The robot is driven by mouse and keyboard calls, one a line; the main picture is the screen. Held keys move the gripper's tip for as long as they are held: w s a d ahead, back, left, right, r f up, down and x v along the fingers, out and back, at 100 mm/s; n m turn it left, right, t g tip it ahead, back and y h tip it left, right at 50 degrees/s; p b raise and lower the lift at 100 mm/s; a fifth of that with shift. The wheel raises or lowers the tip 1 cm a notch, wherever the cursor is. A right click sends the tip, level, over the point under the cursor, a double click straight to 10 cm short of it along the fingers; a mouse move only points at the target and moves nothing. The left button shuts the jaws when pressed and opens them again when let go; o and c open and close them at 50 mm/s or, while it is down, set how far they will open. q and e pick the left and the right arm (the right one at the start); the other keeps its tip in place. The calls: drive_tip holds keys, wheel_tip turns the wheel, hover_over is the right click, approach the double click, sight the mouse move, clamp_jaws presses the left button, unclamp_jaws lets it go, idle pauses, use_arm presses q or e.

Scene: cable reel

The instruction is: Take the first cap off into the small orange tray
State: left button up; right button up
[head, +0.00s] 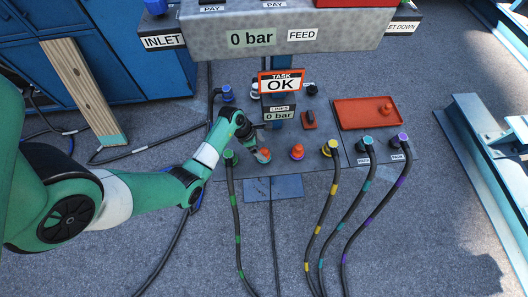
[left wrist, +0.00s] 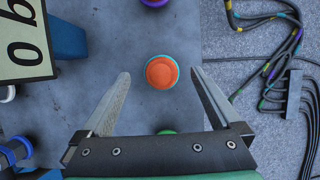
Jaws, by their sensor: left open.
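An orange cap on a teal ring (left wrist: 162,72) sits on the grey panel in the left wrist view, between the tips of my open left gripper and not visibly touched by either. The same cap shows in the head view (head: 263,156), partly covered by my left gripper (head: 256,143). A second orange cap (head: 297,152) stands to its right on a purple-ringed fitting. The small orange tray (head: 355,116) lies flat at the right back of the panel and holds an orange cap-like piece (head: 386,108) near its right side. My right gripper is not in view.
A green hose (head: 229,157) is plugged in left of the cap. Yellow (head: 331,148), teal (head: 367,142) and purple (head: 402,139) hose ends stand to the right. A sign post (head: 281,83) and a black switch (head: 309,119) stand behind the row.

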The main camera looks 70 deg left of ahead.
sight(263, 150)
use_arm(q)
drive_tip(key=b+x, duration=0.1)
drive_tip(key=x, duration=0.2)
drive_tip(key=shift+s+f, duration=0.15)
drive_tip(key=shift+f, duration=0.05)
drive_tip(key=shift+r, duration=0.1)
clamp_jaws()
